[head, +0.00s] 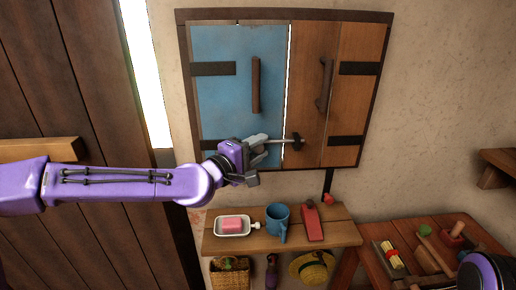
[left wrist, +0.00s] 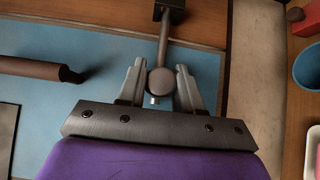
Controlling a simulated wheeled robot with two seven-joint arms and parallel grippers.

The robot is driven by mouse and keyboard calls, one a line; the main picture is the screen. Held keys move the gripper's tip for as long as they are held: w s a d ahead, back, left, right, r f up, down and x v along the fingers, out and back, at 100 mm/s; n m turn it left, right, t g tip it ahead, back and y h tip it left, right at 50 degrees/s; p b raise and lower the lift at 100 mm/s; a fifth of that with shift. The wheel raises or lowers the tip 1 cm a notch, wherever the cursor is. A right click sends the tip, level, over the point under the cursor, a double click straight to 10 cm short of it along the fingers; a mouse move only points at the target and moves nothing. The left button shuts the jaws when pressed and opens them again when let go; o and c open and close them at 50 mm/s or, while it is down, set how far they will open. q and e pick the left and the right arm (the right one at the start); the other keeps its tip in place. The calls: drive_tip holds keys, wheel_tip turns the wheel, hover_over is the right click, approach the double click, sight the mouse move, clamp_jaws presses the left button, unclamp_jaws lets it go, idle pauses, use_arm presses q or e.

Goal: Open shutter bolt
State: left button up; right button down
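A double shutter hangs on the wall in the head view: a blue left leaf (head: 222,100) and a brown wooden right leaf (head: 308,85). Both look closed, with a bright slit between them. A metal shutter bolt (head: 282,140) lies across the slit, its end at a dark bracket (head: 298,142) on the right leaf. My left gripper (head: 262,145) is at the bolt's left end. In the left wrist view the bolt's round knob (left wrist: 161,82) sits between the fingers of my left gripper (left wrist: 161,85), which appear to touch both its sides. My right gripper is out of view.
Below the shutter, a wooden shelf (head: 345,235) holds a soap dish (head: 219,231), a blue mug (head: 278,218) and a red-and-dark object (head: 312,223). A basket (head: 228,272) and a straw hat (head: 312,268) hang beneath. A cluttered table (head: 390,228) stands lower right.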

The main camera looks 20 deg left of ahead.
use_arm(q)
drive_tip(key=o, duration=0.4)
drive_tip(key=shift+d, duration=0.1)
drive_tip(key=shift+w+d, duration=0.1)
drive_tip(key=shift+d, duration=0.1)
drive_tip(key=shift+s+a, duration=0.2)
drive_tip(key=shift+a, duration=0.05)
drive_tip(key=b+v, duration=0.1)
drive_tip(key=v, duration=0.4)
drive_tip(key=shift+d, duration=0.1)
drive_tip(key=p+v, duration=0.3)
drive_tip(key=v, duration=0.2)
drive_tip(key=shift+f, duration=0.1)
